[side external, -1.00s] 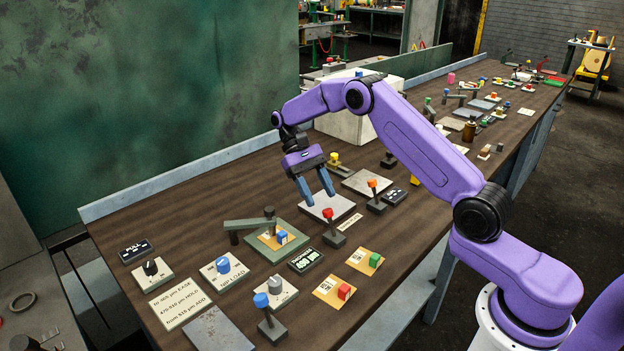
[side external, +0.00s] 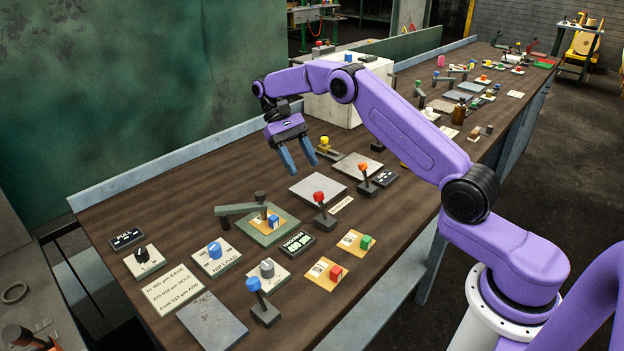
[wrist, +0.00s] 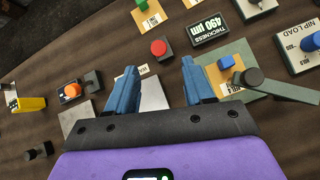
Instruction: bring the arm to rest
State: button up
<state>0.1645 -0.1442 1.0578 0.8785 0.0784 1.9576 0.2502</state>
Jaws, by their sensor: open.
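My gripper (side external: 302,169) hangs over the work table (side external: 170,190), its two blue fingers spread with nothing between them. It is above the back edge of a bare grey plate (side external: 318,189) and appears clear of the surface. In the wrist view my gripper (wrist: 159,68) also shows its fingers apart and empty. A red-knobbed lever (side external: 320,205) stands in front of the plate; its red knob (wrist: 159,47) shows just beyond the fingertips in the wrist view. The grey plate is partly hidden by the fingers there.
A green plate (side external: 250,230) with a grey arm, a thickness display (side external: 297,244) and a blue-knobbed lever (side external: 261,303) stand nearer the front. A white box (side external: 348,98) stands behind my arm. More levers and plates line the table's far right.

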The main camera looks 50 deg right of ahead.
jog(key=s+a+r+n+t+h, duration=0.1)
jog(key=s+a+r+n+t, duration=0.2)
jog(key=s+a, duration=0.35)
jog(key=s+a+r+n+t+h, duration=0.2)
jog(key=s+a+r+n, duration=0.25)
jog(key=s, duration=0.35)
jog(key=s+d+f+n+t+y, duration=0.1)
jog(key=s+n, duration=0.3)
jog(key=s, duration=0.7)
jog(key=s+d+f+n+t+y, duration=0.1)
jog(key=s+d+n+t, duration=0.1)
jog(key=s, duration=0.8)
jog(key=shift+s+d+f+n+t, duration=0.4)
jog(key=shift+d+n, duration=0.15)
jog(key=shift+n, duration=0.5)
